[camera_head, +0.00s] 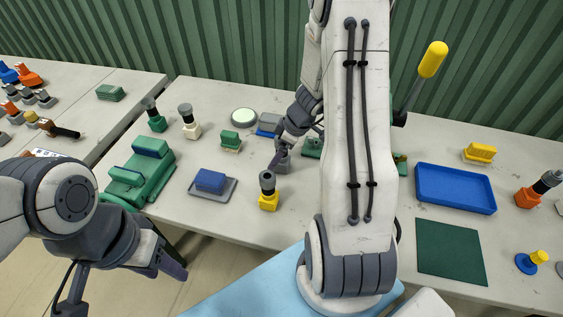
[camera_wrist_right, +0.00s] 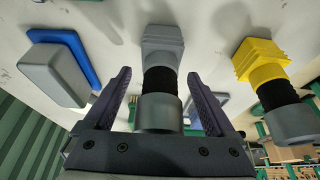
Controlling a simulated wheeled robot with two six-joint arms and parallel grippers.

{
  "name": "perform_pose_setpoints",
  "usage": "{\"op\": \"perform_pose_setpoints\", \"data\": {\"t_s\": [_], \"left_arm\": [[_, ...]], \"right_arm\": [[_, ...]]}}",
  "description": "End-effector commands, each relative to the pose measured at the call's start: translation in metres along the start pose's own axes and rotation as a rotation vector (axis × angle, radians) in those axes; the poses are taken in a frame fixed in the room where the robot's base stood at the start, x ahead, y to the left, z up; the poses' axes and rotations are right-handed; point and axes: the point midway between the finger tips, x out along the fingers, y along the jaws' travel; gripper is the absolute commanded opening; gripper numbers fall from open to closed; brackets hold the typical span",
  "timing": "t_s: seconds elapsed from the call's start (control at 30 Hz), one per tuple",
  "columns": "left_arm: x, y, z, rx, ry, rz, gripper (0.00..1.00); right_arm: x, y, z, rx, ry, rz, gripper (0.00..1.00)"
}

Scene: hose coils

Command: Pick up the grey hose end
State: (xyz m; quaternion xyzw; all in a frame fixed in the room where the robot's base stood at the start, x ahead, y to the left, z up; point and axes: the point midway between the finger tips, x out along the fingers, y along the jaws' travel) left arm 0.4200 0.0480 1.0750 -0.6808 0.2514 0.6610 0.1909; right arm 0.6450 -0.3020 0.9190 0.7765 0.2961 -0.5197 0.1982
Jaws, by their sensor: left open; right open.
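The grey hose end (camera_wrist_right: 163,45) has a grey block base, a black ribbed neck and a grey round cap; it stands on the table. In the wrist view my right gripper (camera_wrist_right: 159,73) is open, with one finger on each side of the neck and a gap on both sides. In the head view the right gripper (camera_head: 279,152) is over the grey hose end (camera_head: 283,164), partly covering it. My left gripper (camera_head: 173,258) is open and empty, off the table's front edge at lower left.
A yellow hose end (camera_head: 268,201) stands close by, in front; it also shows in the wrist view (camera_wrist_right: 266,72). A grey box on blue (camera_wrist_right: 52,73) lies on the other side. A blue tray (camera_head: 456,206) and dark green mat (camera_head: 451,268) are at right.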

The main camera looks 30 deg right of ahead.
Motion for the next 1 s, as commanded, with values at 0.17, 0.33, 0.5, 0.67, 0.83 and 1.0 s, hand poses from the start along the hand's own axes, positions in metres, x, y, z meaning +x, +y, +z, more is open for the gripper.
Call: {"op": "perform_pose_setpoints", "data": {"t_s": [0.17,0.33,0.5,0.67,0.83,1.0], "left_arm": [[0.0,0.0,0.0,0.0,0.0,0.0,0.5],[0.0,0.0,0.0,0.0,0.0,0.0,0.5],[0.0,0.0,0.0,0.0,0.0,0.0,0.5],[0.0,0.0,0.0,0.0,0.0,0.0,0.5],[-0.003,0.0,0.0,0.0,0.0,0.0,0.5],[-0.006,0.001,0.0,0.0,0.0,0.0,0.5]], "right_arm": [[0.0,0.0,0.0,0.0,0.0,0.001,0.9],[0.0,0.0,0.0,0.0,0.0,0.0,0.29],[-0.001,0.001,0.0,0.0,0.001,0.001,0.0],[-0.001,0.001,0.0,0.0,0.001,0.001,0.0],[-0.015,0.001,-0.007,-0.002,0.004,0.004,0.0],[-0.047,0.002,-0.02,-0.005,0.004,0.007,0.0]]}}
